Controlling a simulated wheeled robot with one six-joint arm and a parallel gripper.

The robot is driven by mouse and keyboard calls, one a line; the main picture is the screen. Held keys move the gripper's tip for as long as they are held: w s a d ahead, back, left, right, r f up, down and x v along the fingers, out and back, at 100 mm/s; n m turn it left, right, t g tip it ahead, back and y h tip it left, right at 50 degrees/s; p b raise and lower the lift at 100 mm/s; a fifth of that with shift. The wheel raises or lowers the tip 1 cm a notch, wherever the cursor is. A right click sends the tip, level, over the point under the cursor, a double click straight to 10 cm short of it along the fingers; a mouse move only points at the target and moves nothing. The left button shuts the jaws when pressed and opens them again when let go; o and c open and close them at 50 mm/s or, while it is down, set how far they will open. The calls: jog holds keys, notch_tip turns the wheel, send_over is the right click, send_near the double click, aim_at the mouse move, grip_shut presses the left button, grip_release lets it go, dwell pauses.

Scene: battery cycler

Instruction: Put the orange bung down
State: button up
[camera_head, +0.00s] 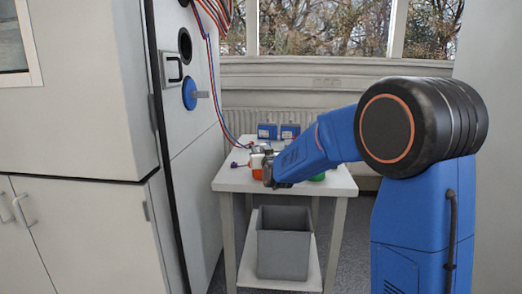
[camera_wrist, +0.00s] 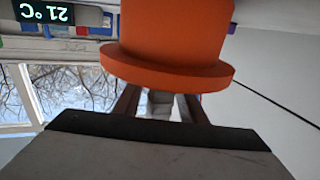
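The orange bung (camera_head: 257,163) is at my gripper (camera_head: 268,174), over the left part of the white table (camera_head: 232,181) in the head view. In the wrist view the orange bung (camera_wrist: 175,45) fills the top middle, its wide flange facing me. My gripper's two fingers (camera_wrist: 160,105) reach up to the flange, with a grey grip piece between them. I cannot tell whether the bung touches the table top.
A blue bung (camera_head: 189,93) with a grey handle sits in the cabinet wall, below an open dark port (camera_head: 185,45). Two blue boxes (camera_head: 279,131) stand at the table's back. A grey bin (camera_head: 283,242) stands below.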

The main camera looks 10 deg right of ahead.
jog(key=shift+r, duration=0.15)
jog(key=shift+s, duration=0.2)
jog(key=s+d+f+g, duration=0.2)
jog(key=s+f+g, duration=0.2)
jog(key=s, duration=1.5)
jog(key=s+d+f+g, duration=0.2)
jog(key=s+f+g, duration=0.2)
jog(key=s, duration=1.5)
jog(key=s+d+f+g, duration=0.3)
jog(key=s+f+g, duration=0.2)
jog(key=s, duration=1.4)
jog(key=shift+s+f, duration=0.4)
jog(key=shift+f, duration=0.35)
